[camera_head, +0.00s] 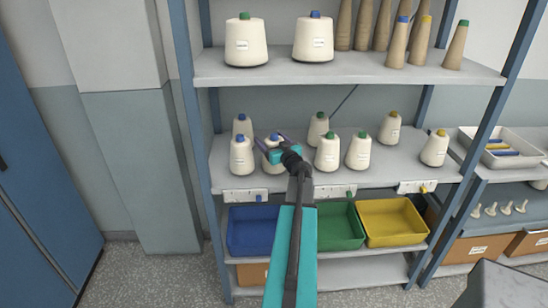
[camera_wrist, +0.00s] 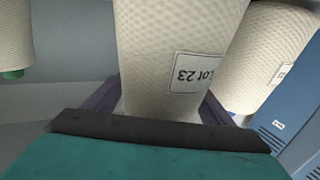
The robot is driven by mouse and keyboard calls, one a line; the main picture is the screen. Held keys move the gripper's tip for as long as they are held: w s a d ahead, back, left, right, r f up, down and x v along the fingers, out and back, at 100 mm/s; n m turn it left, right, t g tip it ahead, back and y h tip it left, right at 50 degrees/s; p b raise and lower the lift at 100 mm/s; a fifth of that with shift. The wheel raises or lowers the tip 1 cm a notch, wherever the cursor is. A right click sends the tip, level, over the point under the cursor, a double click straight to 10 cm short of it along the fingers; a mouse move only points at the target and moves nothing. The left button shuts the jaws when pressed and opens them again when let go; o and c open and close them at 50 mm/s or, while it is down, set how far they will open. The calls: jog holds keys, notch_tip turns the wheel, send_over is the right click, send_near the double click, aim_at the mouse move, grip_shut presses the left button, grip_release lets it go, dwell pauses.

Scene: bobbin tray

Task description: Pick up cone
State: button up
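A cream yarn cone with a blue top (camera_head: 274,156) is on the middle shelf, partly hidden by my gripper (camera_head: 276,140). In the wrist view a cream cone labelled "Lot 23" (camera_wrist: 170,50) fills the middle, its narrow end toward my gripper (camera_wrist: 160,108). My purple fingers lie on either side of it, with no clear gap showing. The narrow tip is hidden behind the dark edge of my gripper. I cannot tell whether the fingers press on the cone.
Two blue-topped cones (camera_head: 241,155) stand close to the left, green-topped cones (camera_head: 327,152) to the right. The upper shelf (camera_head: 350,72) overhangs with more cones. Blue (camera_head: 232,248), green (camera_head: 352,243) and yellow (camera_head: 395,241) bins sit below. A blue-grey upright (camera_head: 190,120) stands at left.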

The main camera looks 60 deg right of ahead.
jog(key=c, duration=1.4)
jog(key=shift+c, duration=0.2)
jog(key=shift+r, duration=0.15)
jog(key=shift+r+b, duration=0.9)
jog(key=shift+r, duration=0.35)
jog(key=d+r+b+v, duration=0.1)
jog(key=b+v, duration=0.2)
jog(key=v, duration=0.5)
jog(key=s+d+r+b+v, duration=0.1)
jog(key=b+v, duration=0.2)
jog(key=v, duration=0.4)
jog(key=shift+s, duration=0.6)
jog(key=shift+d+r, duration=0.1)
jog(key=shift+d, duration=0.05)
